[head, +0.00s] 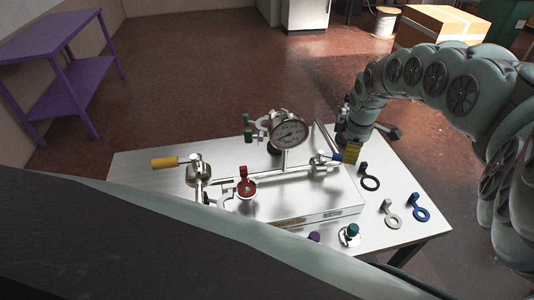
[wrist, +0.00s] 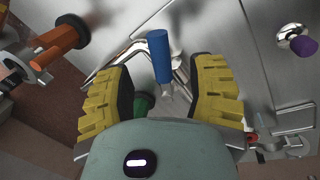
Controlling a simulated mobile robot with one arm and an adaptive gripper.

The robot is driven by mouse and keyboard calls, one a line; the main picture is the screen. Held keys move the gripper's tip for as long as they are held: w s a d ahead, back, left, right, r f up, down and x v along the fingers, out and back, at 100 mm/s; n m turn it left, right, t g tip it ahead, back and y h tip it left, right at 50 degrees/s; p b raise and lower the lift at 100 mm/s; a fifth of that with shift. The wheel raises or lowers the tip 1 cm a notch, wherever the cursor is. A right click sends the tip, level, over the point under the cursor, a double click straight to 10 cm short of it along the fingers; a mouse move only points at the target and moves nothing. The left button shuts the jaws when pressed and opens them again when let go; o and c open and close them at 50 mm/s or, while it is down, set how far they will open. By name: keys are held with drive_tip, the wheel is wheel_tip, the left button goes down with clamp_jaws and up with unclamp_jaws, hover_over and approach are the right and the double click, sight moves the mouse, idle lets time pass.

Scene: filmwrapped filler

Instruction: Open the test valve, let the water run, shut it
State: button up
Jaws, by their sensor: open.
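A metal pipe rig with several coloured valve handles stands on a flat metal base (head: 300,205). A short blue handle (head: 337,157) is at the rig's right end; it also shows in the wrist view (wrist: 159,55). My gripper (head: 351,152) is beside it, with yellow ribbed pads. In the wrist view my gripper (wrist: 160,90) is open, and the blue handle shows between and beyond the pads, with gaps on both sides. A round pressure gauge (head: 290,133) stands mid-rig. No label shows which handle is the test valve, and no running water is visible.
A yellow-orange handle (head: 164,163), a red valve (head: 246,187) and a green handle (head: 247,128) are on the rig. A teal knob (head: 351,231) is at the front.

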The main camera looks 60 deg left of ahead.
sight(337, 159)
drive_tip(key=f, duration=0.2)
drive_tip(key=a+f+b, duration=0.1)
drive_tip(key=f, duration=0.1)
drive_tip(key=shift+w+f+b, duration=0.1)
drive_tip(key=shift+w+b, duration=0.05)
drive_tip(key=shift+b, duration=0.15)
drive_tip(key=shift+w+d+f, duration=0.1)
drive_tip(key=shift+w+f, duration=0.1)
drive_tip(key=shift+f, duration=0.2)
drive_tip(key=shift+o, duration=0.2)
clamp_jaws()
drive_tip(key=shift+d, duration=0.1)
